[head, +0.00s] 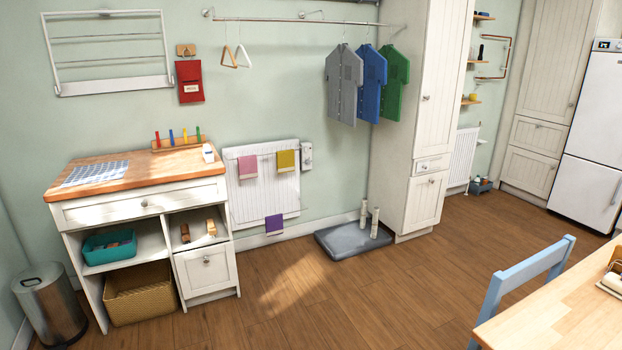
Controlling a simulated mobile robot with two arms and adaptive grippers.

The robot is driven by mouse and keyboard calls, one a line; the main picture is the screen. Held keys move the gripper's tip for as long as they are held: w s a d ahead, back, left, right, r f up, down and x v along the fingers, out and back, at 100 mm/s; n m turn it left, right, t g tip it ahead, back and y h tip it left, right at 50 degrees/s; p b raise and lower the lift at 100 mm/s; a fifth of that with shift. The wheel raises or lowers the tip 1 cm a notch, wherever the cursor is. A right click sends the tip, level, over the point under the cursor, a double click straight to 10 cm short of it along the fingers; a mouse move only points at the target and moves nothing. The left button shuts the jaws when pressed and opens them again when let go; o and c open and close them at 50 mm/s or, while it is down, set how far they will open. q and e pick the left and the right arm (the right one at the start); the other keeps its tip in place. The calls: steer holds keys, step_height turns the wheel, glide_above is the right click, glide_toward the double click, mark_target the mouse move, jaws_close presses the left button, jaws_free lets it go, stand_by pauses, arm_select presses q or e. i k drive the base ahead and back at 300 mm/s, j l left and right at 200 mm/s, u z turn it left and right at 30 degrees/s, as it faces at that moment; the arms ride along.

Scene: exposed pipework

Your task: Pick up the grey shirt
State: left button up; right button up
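The grey shirt (343,84) hangs on a hanger from the wall rail (300,21), at the left end of a row of shirts. The blue shirt (371,84) hangs close on its right, and the green shirt (394,80) hangs right of that, beside the tall cabinet. The grey shirt slightly overlaps the blue one. Neither of my grippers shows in the head view.
A radiator (262,185) with cloths is on the wall. A dark tray (352,240) lies on the floor below the shirts. A tall cabinet (428,110) stands right. Open floor (300,290) lies in front.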

mark_target(343, 69)
steer(key=i+u, duration=0.1)
steer(key=i, duration=1.95)
steer(key=i+l, duration=0.1)
steer(key=i, duration=0.7)
steer(key=i+l, duration=0.1)
steer(key=i, duration=0.65)
steer(key=i+l+u, duration=0.1)
steer(key=i, duration=0.7)
